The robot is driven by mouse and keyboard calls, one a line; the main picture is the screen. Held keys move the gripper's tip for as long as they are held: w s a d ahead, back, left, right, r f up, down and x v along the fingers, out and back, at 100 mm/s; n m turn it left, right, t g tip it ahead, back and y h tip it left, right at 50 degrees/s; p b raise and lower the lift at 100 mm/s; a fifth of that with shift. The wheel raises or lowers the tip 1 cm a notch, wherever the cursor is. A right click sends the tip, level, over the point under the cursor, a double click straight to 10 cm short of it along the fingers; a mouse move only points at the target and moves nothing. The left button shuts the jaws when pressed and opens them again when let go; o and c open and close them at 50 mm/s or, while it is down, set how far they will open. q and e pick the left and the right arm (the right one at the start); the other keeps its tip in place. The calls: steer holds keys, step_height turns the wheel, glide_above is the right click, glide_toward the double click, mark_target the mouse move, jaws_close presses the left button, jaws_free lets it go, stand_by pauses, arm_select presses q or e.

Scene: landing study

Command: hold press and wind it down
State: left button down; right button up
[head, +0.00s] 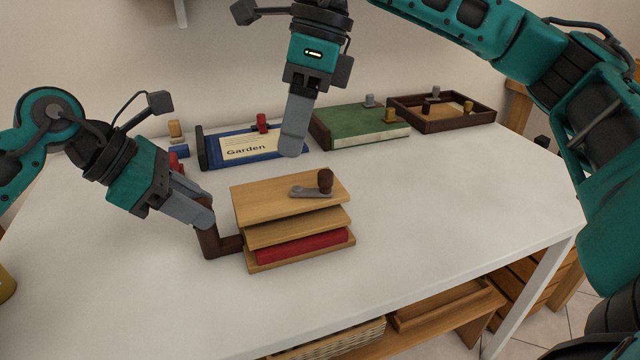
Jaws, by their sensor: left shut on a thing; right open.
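A wooden press (290,199) with stacked boards stands on the white table in the head view. A red book (302,247) lies between its lower boards. A grey crank with a brown knob (325,181) sits on the top board. A dark brown handle (211,243) sticks out from the press's left side. My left gripper (208,218) is shut on this handle, and its fingers partly hide the upright part. My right gripper (292,150) is open, pointing down above and behind the top board, apart from the crank.
Behind the press lie a blue "Garden" book (226,149), a green book (350,128) and a dark wooden tray (483,113), with small pegs on and near them. The white table (450,200) is clear to the right of the press and in front.

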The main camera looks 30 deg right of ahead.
mark_target(325, 172)
steer(key=d+m+h, duration=0.1)
steer(key=d, duration=0.1)
steer(key=d+m+h, duration=0.2)
steer(key=shift+d+f+h, duration=0.2)
steer(key=shift+d+h, duration=0.1)
steer(key=shift+d, duration=0.05)
steer(key=shift+f, duration=3.45)
steer(key=shift+c, duration=0.4)
jaws_close()
